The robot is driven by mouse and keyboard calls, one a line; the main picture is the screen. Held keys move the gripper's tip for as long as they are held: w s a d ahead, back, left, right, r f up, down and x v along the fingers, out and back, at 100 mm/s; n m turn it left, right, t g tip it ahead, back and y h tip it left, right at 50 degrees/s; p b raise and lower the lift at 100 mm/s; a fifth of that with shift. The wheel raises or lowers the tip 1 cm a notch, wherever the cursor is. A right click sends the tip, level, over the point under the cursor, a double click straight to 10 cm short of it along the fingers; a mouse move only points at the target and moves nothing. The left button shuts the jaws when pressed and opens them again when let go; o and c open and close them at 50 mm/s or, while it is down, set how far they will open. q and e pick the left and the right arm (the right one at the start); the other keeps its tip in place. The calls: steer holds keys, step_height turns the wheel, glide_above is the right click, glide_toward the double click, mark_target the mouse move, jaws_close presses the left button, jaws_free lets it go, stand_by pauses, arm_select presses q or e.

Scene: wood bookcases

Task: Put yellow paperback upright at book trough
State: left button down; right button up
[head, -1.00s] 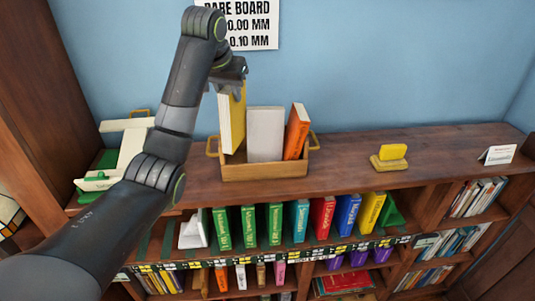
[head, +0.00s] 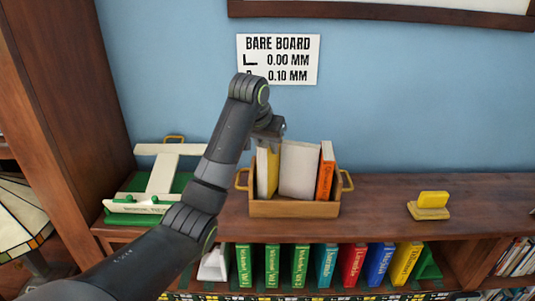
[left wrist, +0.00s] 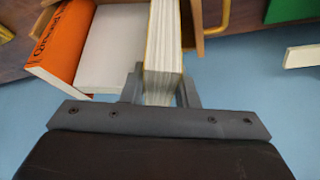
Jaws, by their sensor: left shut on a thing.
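The yellow paperback (head: 267,174) stands upright, or nearly so, in the left end of the wooden book trough (head: 295,209). My left gripper (head: 268,143) is shut on its upper edge from above. In the left wrist view, the pale page block of the yellow paperback (left wrist: 163,40) sits between the two fingers (left wrist: 160,92). The paperback's lower end is hidden behind the trough's front wall. A light grey book (head: 299,170) and an orange book (head: 326,172) stand to its right in the trough. My right gripper is not in view.
A cream and green stand (head: 150,190) is left of the trough on the bookcase top. A yellow block on a base (head: 430,206) is to the right. Several coloured books (head: 325,265) stand on the shelf below. The top between trough and yellow block is clear.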

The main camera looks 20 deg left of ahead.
mark_target(270, 166)
arm_select(q)
step_height(270, 166, down, 2)
steer(key=shift+s+f+p, duration=0.1)
steer(key=shift+p, duration=0.4)
steer(key=shift+f, duration=0.35)
steer(key=c, duration=1.1)
jaws_free()
